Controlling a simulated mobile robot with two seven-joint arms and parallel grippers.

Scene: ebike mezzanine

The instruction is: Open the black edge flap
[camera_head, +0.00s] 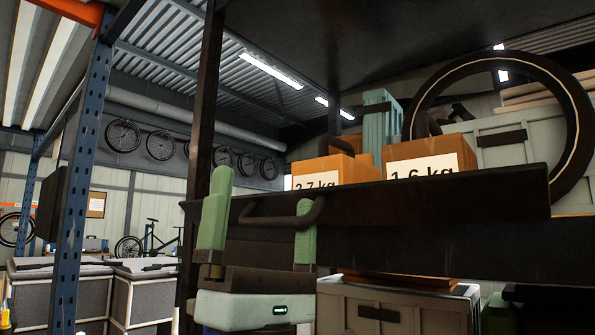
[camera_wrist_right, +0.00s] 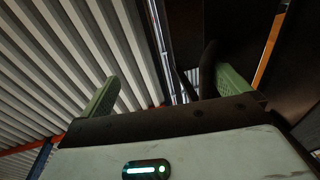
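The black edge flap (camera_head: 430,196) is a long dark board standing along the front edge of a shelf. It hides the lower parts of the boxes behind it. A dark bar handle (camera_head: 272,219) sticks out near its left end. My right gripper (camera_head: 260,217) has two green fingers spread wide, pointing up, in front of the flap. The right finger overlaps the handle; I cannot tell whether they touch. In the right wrist view the gripper (camera_wrist_right: 166,88) is open, with the dark handle (camera_wrist_right: 207,66) close beside its right finger. My left gripper is not in view.
Two orange boxes, labelled 2.7 kg (camera_head: 330,170) and 1.6 kg (camera_head: 430,160), stand behind the flap beside a wheel (camera_head: 568,100). A grey crate (camera_head: 400,310) is below. A dark post (camera_head: 204,110) and a blue rack post (camera_head: 83,170) stand left.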

